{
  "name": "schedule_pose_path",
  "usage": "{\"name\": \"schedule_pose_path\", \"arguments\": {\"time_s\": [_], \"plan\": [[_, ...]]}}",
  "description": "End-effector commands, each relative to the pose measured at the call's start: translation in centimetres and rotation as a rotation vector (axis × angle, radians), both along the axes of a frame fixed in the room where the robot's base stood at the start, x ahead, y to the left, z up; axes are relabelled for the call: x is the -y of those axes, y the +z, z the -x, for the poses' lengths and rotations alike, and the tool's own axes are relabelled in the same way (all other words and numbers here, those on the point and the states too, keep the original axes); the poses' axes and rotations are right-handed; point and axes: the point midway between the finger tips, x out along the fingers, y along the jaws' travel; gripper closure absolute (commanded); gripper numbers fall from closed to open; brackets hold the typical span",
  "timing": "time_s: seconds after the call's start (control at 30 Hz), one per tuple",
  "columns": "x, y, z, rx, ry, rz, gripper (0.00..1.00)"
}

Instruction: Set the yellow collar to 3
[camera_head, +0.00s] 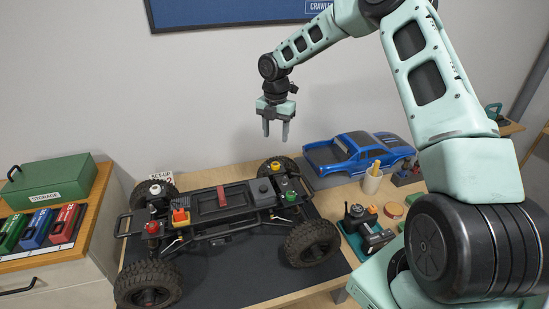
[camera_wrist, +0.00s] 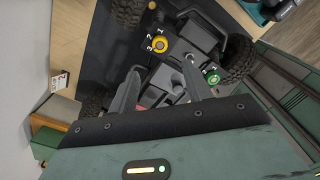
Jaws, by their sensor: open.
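The yellow collar (camera_head: 276,166) is a small round piece at the far right end of the crawler chassis (camera_head: 235,198).
A green collar (camera_head: 291,197), a red one (camera_head: 152,227) and a white one (camera_head: 155,189) sit at other chassis corners. The chassis stands on a dark mat (camera_head: 240,279).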

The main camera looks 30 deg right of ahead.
Motion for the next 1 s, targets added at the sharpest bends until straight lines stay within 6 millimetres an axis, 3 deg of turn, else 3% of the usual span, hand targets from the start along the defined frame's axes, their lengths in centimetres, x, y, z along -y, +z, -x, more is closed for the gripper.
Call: {"name": "schedule_pose_path", "arguments": {"time_s": [0.3,0.5,0.7,1.0], "plan": [[-0.1,-6.4,0.1,-0.004,0.0,-0.001,0.51],[-0.1,-9.6,0.0,-0.003,-0.001,-0.001,0.51],[-0.1,-11.0,0.0,0.001,-0.001,0.0,0.51],[0.0,-11.3,0.0,0.001,-0.001,0.0,0.51]]}}
